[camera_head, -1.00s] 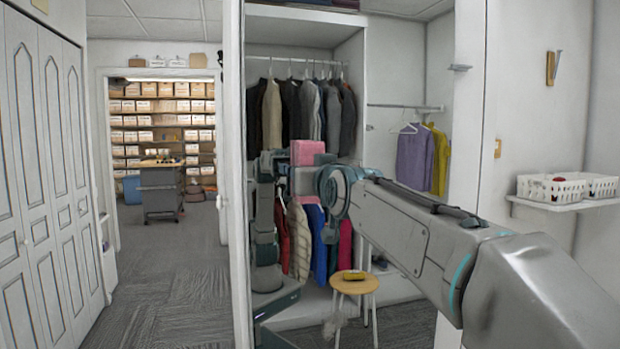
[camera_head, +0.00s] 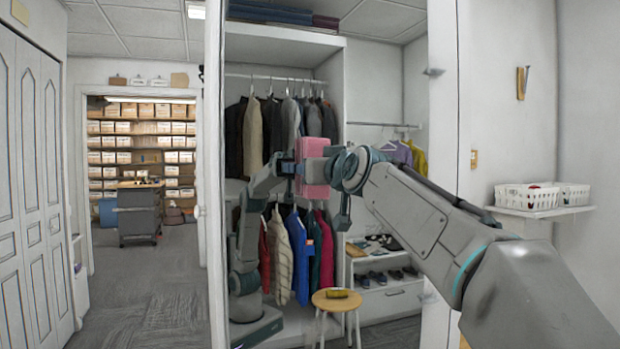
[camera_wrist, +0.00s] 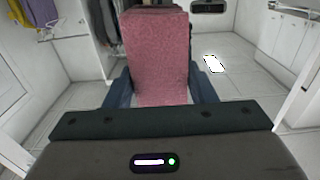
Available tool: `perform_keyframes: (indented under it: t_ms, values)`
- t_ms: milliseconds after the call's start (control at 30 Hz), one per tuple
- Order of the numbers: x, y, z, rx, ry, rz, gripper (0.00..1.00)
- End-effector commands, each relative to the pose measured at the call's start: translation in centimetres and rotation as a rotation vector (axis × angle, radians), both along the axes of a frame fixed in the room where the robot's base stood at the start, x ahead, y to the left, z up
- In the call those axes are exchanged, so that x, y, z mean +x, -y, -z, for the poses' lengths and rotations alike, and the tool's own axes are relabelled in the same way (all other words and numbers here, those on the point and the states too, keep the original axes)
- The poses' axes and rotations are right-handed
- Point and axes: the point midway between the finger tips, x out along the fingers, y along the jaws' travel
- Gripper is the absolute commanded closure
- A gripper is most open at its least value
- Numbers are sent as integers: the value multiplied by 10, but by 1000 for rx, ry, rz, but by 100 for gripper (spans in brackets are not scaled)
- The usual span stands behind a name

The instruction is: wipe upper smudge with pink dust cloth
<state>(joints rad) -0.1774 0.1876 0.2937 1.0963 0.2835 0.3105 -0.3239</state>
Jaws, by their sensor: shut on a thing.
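The pink dust cloth (camera_head: 314,148) is a thick block-like pad at the end of my arm, in front of the hanging clothes in the head view. In the wrist view the cloth (camera_wrist: 155,45) stands upright, filling the upper middle. My gripper (camera_wrist: 161,88) is shut on it, with a dark blue finger on each side. In the head view my gripper (camera_head: 327,166) is small and partly merged with the cloth. I cannot make out any smudge in either view; the cloth and arm cover part of the scene.
A round wooden stool (camera_head: 337,302) with a small yellowish item stands low in the middle. A shoe shelf (camera_head: 390,300) is right of it. White baskets (camera_head: 527,197) sit on a wall shelf at right. Carpet (camera_head: 150,290) is clear at left.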

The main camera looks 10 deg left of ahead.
Motion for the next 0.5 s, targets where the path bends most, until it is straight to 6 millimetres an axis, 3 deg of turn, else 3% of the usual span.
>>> perform_keyframes:
  t_ms: [300,500]
  values:
    - [7,12,2,-1,0,4,68]
    - [0,1,-1,-4,-2,0,68]
